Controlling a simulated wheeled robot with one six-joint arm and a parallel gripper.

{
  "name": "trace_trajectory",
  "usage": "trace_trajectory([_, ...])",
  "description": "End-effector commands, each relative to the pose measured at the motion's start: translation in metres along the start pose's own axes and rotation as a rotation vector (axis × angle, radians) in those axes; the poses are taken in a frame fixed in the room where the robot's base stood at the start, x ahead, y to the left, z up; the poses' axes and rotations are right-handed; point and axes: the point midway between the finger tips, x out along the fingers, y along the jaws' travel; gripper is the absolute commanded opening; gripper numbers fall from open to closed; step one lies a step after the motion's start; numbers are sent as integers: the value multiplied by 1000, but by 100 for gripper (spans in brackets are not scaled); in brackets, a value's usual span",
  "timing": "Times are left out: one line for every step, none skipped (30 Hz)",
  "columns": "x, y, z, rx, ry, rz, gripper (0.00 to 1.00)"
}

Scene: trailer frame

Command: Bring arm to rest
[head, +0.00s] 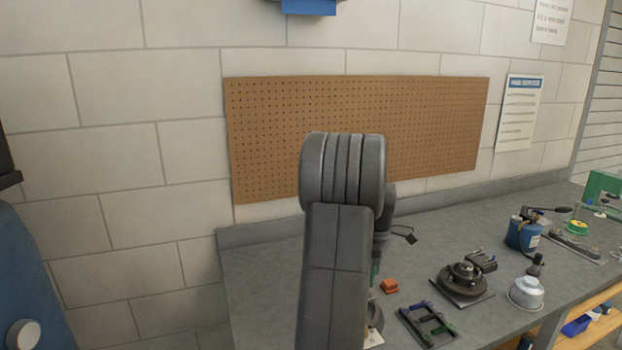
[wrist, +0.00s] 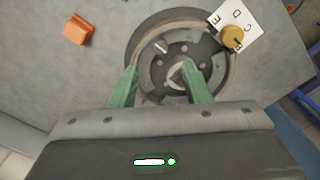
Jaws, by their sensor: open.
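My gripper (wrist: 160,85) shows in the wrist view with its two green fingers apart. It is open, with nothing visibly held between the fingers. The fingertips appear over a dark round hub or drum part (wrist: 148,75) on the grey bench; I cannot tell whether they touch it. In the head view my grey arm stands upright in the middle and hides most of the gripper and that round part.
The grey bench (head: 262,275) carries an orange block (head: 389,286), a frame with coloured handles (head: 429,324), a dark disc assembly (head: 466,279), a silver canister (head: 526,292) and a blue torch canister (head: 522,233). A lettered card (wrist: 238,22) with a brass knob lies by the round part. A pegboard (head: 270,130) hangs behind.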

Motion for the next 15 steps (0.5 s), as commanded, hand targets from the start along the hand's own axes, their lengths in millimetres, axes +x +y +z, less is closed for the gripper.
trace_trajectory([10,-1,0,0,-1,-3,43])
trace_trajectory([16,-1,0,0,-1,-3,43])
trace_trajectory([25,-1,0,0,-1,-5,43])
trace_trajectory([30,-1,0,0,-1,-3,43])
trace_trajectory([36,-1,0,0,-1,-4,43])
trace_trajectory([45,-1,0,0,-1,-4,43])
trace_trajectory([51,-1,0,0,-1,-5,43])
trace_trajectory([56,-1,0,0,-1,-3,43])
trace_trajectory([64,-1,0,0,-1,-4,43])
trace_trajectory([71,-1,0,0,-1,-4,43])
trace_trajectory([76,-1,0,0,-1,-4,43])
trace_trajectory([85,-2,0,0,-1,-5,43])
trace_trajectory([81,0,0,28,0,0,43])
trace_trajectory([80,0,0,54,0,1,43])
trace_trajectory([80,0,0,87,0,1,43])
